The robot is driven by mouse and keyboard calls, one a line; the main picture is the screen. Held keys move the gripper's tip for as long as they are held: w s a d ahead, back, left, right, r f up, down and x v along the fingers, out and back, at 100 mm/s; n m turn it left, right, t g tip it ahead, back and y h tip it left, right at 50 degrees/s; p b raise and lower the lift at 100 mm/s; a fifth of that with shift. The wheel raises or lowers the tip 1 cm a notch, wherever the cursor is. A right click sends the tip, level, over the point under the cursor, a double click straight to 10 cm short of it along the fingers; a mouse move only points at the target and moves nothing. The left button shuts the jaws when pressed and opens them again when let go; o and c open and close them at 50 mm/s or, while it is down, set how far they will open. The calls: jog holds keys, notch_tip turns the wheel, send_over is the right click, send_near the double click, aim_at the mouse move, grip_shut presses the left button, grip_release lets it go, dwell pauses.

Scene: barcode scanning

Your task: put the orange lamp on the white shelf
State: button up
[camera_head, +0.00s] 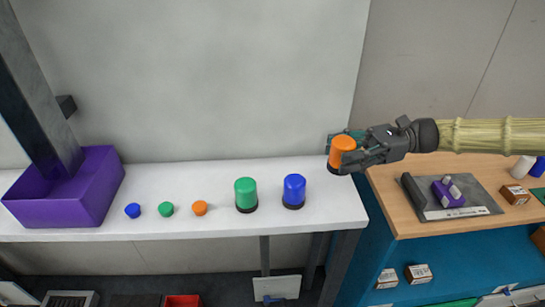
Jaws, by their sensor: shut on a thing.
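The orange lamp (342,150) is an orange cylinder with a dark base. My gripper (345,152) comes in from the right and is shut on it, with fingers on both sides. The lamp is upright at the right end of the white shelf (270,223). I cannot tell whether its base touches the shelf or is above it. A green lamp (245,193) and a blue lamp (294,189) stand upright on the shelf to its left.
A blue ball (132,211), a green ball (166,209) and an orange ball (200,208) lie left of the lamps. A purple bin (90,205) stands at the shelf's left end. A wooden-topped counter (415,222) with a scanner and small boxes is at right.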

jog(key=shift+w+a+f, duration=0.15)
jog(key=shift+f, duration=0.35)
jog(key=shift+f+p, duration=0.5)
jog(key=shift+f, duration=4.05)
jog(key=shift+f, duration=0.1)
jog(key=o, duration=1)
jog(key=shift+o, duration=0.2)
jog(key=b+v, duration=0.1)
jog(key=v, duration=1.1)
jog(key=shift+b, duration=0.3)
